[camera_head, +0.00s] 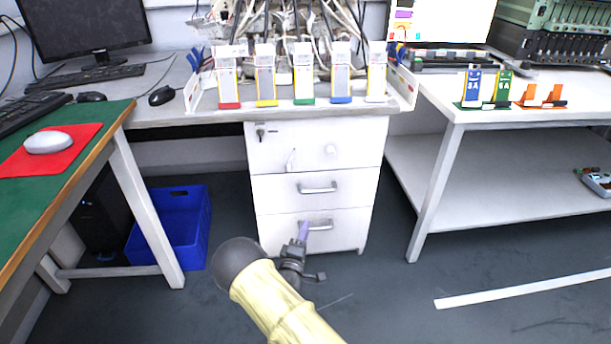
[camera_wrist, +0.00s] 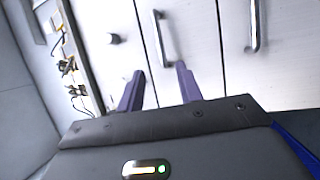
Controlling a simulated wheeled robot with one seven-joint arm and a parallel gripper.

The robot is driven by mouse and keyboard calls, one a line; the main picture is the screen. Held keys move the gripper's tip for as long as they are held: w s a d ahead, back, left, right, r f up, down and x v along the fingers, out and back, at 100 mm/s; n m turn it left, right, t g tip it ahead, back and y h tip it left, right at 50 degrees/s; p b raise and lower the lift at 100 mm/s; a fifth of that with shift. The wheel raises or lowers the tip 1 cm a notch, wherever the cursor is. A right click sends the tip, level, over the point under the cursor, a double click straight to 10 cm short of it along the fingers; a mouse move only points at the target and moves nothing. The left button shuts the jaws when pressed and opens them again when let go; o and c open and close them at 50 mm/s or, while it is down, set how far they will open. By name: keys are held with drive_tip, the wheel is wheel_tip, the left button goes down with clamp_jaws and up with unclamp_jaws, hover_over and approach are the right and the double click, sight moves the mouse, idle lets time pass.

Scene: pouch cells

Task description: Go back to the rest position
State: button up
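My gripper (camera_head: 303,232) is in front of the white drawer cabinet (camera_head: 279,152), and in the head view its purple tip overlaps the bottom drawer's handle (camera_head: 320,225). In the wrist view my gripper (camera_wrist: 160,85) has its two purple fingers apart, with nothing visible between them. The middle drawer's handle (camera_head: 318,188) is above it. The drawers look shut. The wrist view shows two metal handles, one handle (camera_wrist: 164,40) just beyond the fingers and another (camera_wrist: 255,26) to the right. Whether a finger touches a handle cannot be told.
Several colour-based upright holders (camera_head: 304,76) line the bench edge above the cabinet. A blue crate (camera_head: 180,229) is on the floor at left, beside the green-topped table (camera_head: 64,172). The white table (camera_head: 520,92) at right carries blue and green upright pieces. Floor between cabinet and right table is clear.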

drive_tip(key=shift+r, duration=0.1)
drive_tip(key=s+d+r+m+g+y+p, duration=0.2)
drive_tip(key=d+r+m+g+y+p, duration=0.15)
drive_tip(key=d+r+m+g, duration=0.65)
drive_tip(key=s+d+r+m+g+y+p, duration=0.1)
drive_tip(key=s+d+r+g+p, duration=0.1)
drive_tip(key=s+r, duration=0.5)
drive_tip(key=s+d+r+m+g+p, duration=0.2)
drive_tip(key=s+r, duration=0.2)
drive_tip(key=s, duration=0.7)
drive_tip(key=s+d+r+m+g+y+p, duration=0.1)
drive_tip(key=s+d+r+g+p, duration=0.15)
drive_tip(key=s+r, duration=0.45)
drive_tip(key=w+p+v, duration=0.3)
drive_tip(key=p+v, duration=1.4)
drive_tip(key=p, duration=0.1)
drive_tip(key=w+r+p+v, duration=0.1)
drive_tip(key=w+p+v, duration=0.2)
drive_tip(key=p+v, duration=1.4)
drive_tip(key=shift+r+p, duration=0.4)
drive_tip(key=shift+p, duration=0.45)
drive_tip(key=shift+d, duration=0.1)
